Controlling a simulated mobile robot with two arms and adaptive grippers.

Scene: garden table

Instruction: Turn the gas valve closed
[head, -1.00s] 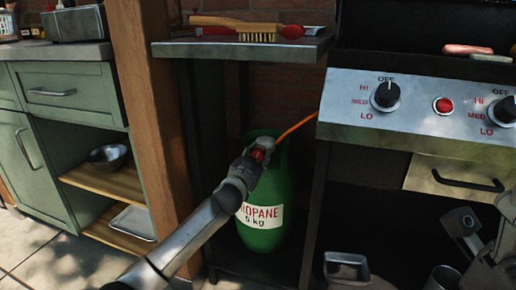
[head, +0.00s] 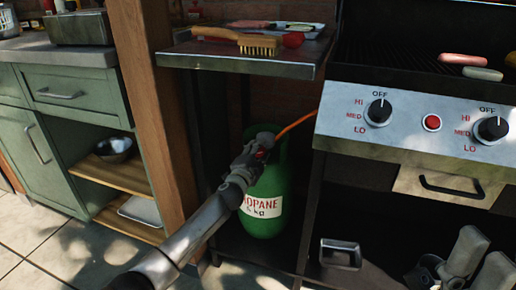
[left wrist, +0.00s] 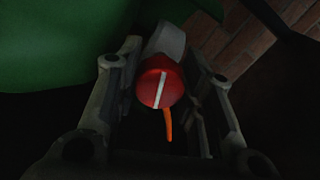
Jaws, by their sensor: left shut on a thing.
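The green propane bottle (head: 268,182) stands upright under the side shelf, partly hidden by my left arm. My left gripper (head: 257,156) is at the bottle's top, shut on the red valve knob (head: 261,154). In the left wrist view the round red knob (left wrist: 152,90) sits between the two fingers (left wrist: 163,82). Its white line runs nearly upright, leaning slightly right at the top. The orange gas hose (head: 298,123) runs from the valve up to the grill. My right gripper (head: 478,262) is at the lower right, and its grip is unclear.
The grill front (head: 410,120) has black knobs, a red button and a drawer handle. The side shelf (head: 245,62) above the bottle holds a brush (head: 258,45). A wooden post (head: 155,110) and green cabinet (head: 75,95) stand left. The red brick wall is behind.

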